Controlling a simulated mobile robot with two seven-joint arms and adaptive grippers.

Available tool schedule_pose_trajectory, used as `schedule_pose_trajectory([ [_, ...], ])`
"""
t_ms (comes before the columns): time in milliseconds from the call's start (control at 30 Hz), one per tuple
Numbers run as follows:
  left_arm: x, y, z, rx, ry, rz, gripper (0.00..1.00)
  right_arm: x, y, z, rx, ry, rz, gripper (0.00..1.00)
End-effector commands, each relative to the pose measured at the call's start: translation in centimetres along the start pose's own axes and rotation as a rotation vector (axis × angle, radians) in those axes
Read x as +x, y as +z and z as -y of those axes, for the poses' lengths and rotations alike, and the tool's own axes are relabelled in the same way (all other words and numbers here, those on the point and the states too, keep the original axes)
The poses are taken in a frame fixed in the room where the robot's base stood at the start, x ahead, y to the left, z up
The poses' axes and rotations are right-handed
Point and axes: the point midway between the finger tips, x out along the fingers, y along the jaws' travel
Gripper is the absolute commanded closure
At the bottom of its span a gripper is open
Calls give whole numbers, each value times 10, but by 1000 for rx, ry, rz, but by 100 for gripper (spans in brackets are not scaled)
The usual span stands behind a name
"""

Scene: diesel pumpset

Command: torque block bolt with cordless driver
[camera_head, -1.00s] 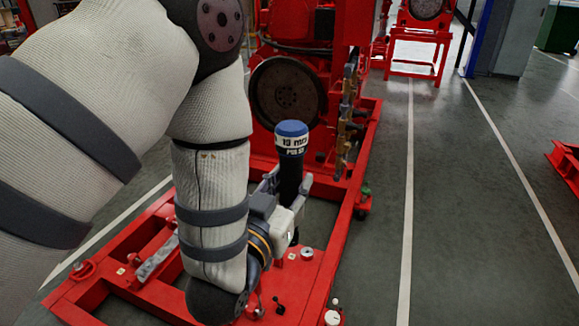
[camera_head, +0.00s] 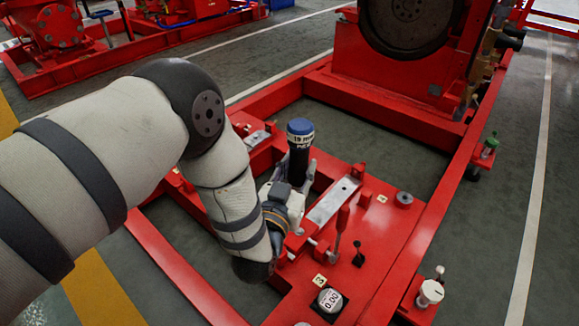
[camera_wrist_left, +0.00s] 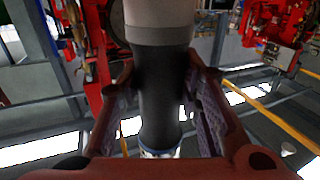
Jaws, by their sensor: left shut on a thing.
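The cordless driver (camera_head: 300,155) is a dark upright cylinder with a blue cap and a white band reading "19 mm". My left gripper (camera_head: 291,192) is shut around its dark body, above the red base frame. In the left wrist view, the driver's black grip (camera_wrist_left: 162,90) stands between the two fingers, with a pale grey section at the top of the picture. The engine block (camera_head: 360,65) stands behind on the frame, with a large dark flywheel (camera_head: 410,20). I cannot make out the block bolt. My right gripper is out of view.
The red base frame (camera_head: 400,230) carries a grey slotted plate (camera_head: 334,200), small levers and a round gauge (camera_head: 330,300) reading 0.00. A white-topped knob (camera_head: 430,291) sits at its right edge. Another red machine (camera_head: 60,35) stands at upper left.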

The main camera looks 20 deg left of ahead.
Motion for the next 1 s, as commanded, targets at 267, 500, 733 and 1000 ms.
schedule_pose_trajectory([
  [267, 39, 85, -2, -1, -5, -3, 100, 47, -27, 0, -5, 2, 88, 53],
  [500, 47, 91, -2, 0, -6, -7, 100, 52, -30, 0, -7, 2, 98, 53],
  [733, 47, 90, -1, -1, -7, -7, 100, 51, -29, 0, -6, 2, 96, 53],
  [1000, 45, 104, -1, -1, -8, -4, 100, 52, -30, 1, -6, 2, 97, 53],
])
